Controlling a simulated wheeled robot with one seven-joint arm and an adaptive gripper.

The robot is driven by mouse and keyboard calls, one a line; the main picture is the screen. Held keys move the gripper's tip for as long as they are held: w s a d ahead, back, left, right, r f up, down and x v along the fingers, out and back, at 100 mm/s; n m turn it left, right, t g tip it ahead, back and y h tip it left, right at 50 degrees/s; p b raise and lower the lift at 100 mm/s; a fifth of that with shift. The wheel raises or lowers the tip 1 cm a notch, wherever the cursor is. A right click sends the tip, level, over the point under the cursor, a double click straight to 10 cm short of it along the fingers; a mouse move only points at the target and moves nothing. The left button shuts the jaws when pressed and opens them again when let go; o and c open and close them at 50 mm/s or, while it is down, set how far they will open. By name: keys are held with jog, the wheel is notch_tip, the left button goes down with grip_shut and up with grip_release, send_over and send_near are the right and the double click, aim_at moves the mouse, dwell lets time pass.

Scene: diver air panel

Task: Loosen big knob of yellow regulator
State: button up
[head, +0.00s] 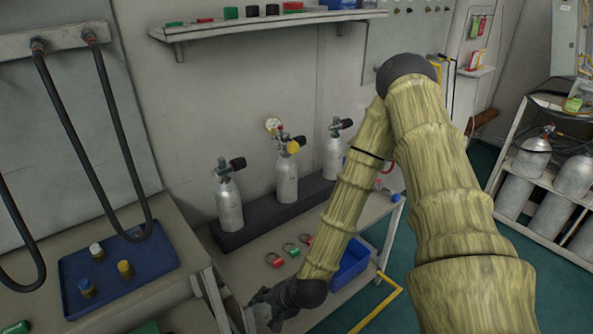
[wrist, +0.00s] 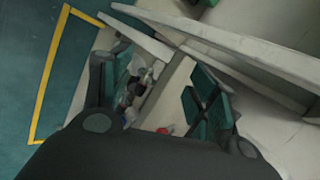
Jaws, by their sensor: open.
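The yellow regulator (head: 293,147) sits on top of the middle grey cylinder (head: 286,182) in the head view. It has a yellow round part facing forward, a black knob (head: 300,140) on its right and a gauge (head: 273,125) at upper left. My gripper (head: 272,303) is low at the bottom of the head view, below and in front of the cylinders, well apart from the regulator. In the wrist view my gripper (wrist: 160,88) has its fingers spread, with nothing held between them. The regulator cannot be made out there.
Two more cylinders, left (head: 229,203) and right (head: 334,155), flank the middle one in a dark rack (head: 235,239). Red and green shackle-like items (head: 274,260) and a blue bin (head: 350,266) are on the bench. A blue tray (head: 150,262) is at left; a shelf (head: 260,27) hangs above.

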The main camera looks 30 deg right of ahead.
jog(key=w+d+r+m+t+b, duration=0.2)
jog(key=w+d+r+m+t, duration=0.25)
jog(key=w+r+m, duration=0.4)
jog(key=m+t+h+b, duration=0.4)
jog(key=m+t+b, duration=0.3)
jog(key=m, duration=0.8)
send_near(295, 150)
jog(key=shift+t, duration=0.25)
jog(key=shift+w+d+f+p, duration=0.1)
jog(key=shift+w+p, duration=0.2)
jog(key=shift+w, duration=1.85)
jog(key=shift+w+d+p, duration=0.1)
jog(key=shift+w+p, duration=0.15)
jog(key=shift+w, duration=1.95)
jog(key=shift+c, duration=0.4)
jog(key=c, duration=0.9)
